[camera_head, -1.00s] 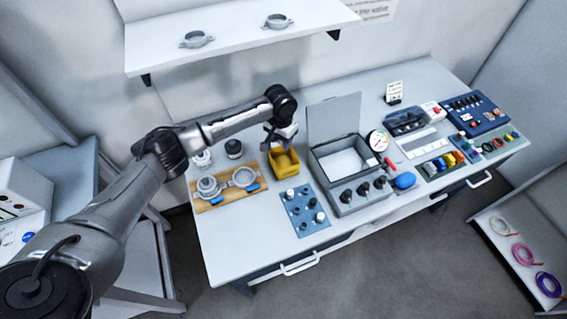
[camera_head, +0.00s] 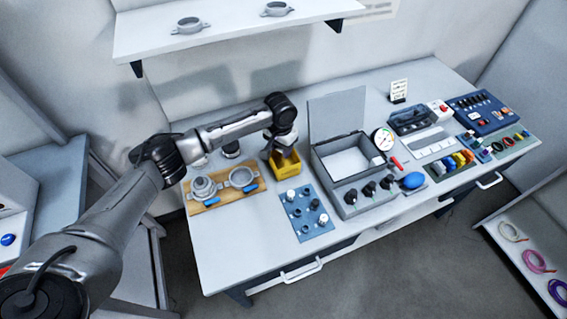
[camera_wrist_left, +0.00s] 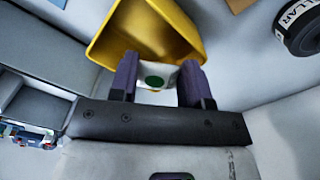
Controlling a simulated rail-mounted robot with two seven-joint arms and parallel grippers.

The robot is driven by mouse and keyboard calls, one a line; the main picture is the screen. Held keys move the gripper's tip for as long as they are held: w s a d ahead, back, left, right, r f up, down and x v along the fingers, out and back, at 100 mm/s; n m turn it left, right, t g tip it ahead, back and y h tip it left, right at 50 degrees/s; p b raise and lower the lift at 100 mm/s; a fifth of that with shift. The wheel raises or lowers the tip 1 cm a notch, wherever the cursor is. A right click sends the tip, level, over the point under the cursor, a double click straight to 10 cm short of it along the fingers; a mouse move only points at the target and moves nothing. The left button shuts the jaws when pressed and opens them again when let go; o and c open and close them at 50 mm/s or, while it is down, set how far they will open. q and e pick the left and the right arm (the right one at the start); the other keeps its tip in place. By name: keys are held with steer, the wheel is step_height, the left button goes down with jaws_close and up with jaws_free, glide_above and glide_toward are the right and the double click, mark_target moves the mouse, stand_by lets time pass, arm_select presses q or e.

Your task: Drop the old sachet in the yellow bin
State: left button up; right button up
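The yellow bin (camera_head: 293,167) stands on the bench behind the blue mat, and it also shows in the left wrist view (camera_wrist_left: 122,34). My left gripper (camera_head: 282,153) points down at the bin's opening. The sachet fills the gap and appears to touch both fingers. It is at the bin's mouth; its exact depth there cannot be told. The sachet is hidden in the head view. My right gripper is not in view.
A wooden board with metal clamps (camera_head: 204,207) lies left of the bin. A blue mat with small fittings (camera_head: 315,229) is in front. An open grey case (camera_head: 338,107) stands to the right. A dark round jar (camera_wrist_left: 303,27) is near the bin.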

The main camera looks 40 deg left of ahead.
arm_select(q)
steer(key=o, duration=0.5)
steer(key=shift+o, duration=0.2)
step_height(320, 180, up, 14)
steer(key=p, duration=0.3)
steer(key=shift+f, duration=0.1)
stand_by(0.5)
